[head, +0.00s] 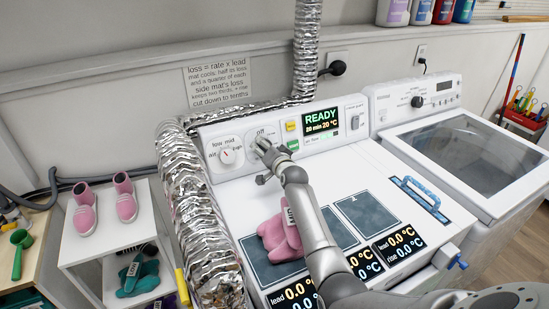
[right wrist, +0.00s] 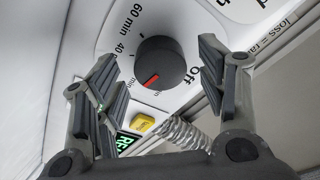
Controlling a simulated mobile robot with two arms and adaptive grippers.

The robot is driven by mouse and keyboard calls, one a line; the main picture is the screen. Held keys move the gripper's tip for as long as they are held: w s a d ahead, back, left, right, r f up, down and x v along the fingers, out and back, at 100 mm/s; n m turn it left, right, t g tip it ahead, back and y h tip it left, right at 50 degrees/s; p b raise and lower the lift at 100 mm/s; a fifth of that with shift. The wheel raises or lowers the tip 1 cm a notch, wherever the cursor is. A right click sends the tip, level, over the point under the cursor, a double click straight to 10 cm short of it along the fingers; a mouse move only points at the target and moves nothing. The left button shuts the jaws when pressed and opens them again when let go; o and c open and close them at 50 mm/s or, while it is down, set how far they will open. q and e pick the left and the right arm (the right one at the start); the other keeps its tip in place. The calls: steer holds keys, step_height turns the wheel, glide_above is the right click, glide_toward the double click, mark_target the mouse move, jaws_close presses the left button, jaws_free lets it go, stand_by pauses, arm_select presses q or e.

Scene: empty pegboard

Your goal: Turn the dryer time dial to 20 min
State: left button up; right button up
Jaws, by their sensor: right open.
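The time dial (right wrist: 168,62) is a dark grey round knob on the white panel. Its red pointer mark aims down-left in the right wrist view, below the "40" label; "Off" is right of the knob, and the label at the pointer is not legible. My right gripper (right wrist: 160,68) is open, with one finger on each side of the dial; contact cannot be told. In the head view the right gripper (head: 264,168) covers much of the dial. The dryer display (head: 322,121) reads READY, 20 min, 20 °C. My left gripper is not in view.
A second dial (head: 226,156) with low, mid and high marks is to the left. A yellow button (head: 291,126) and green button (head: 293,145) are right of the time dial. A foil duct (head: 187,200) stands at left. A pink item (head: 279,236) lies on the dryer top.

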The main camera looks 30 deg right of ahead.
steer(key=v, duration=1.1)
stand_by(0.3)
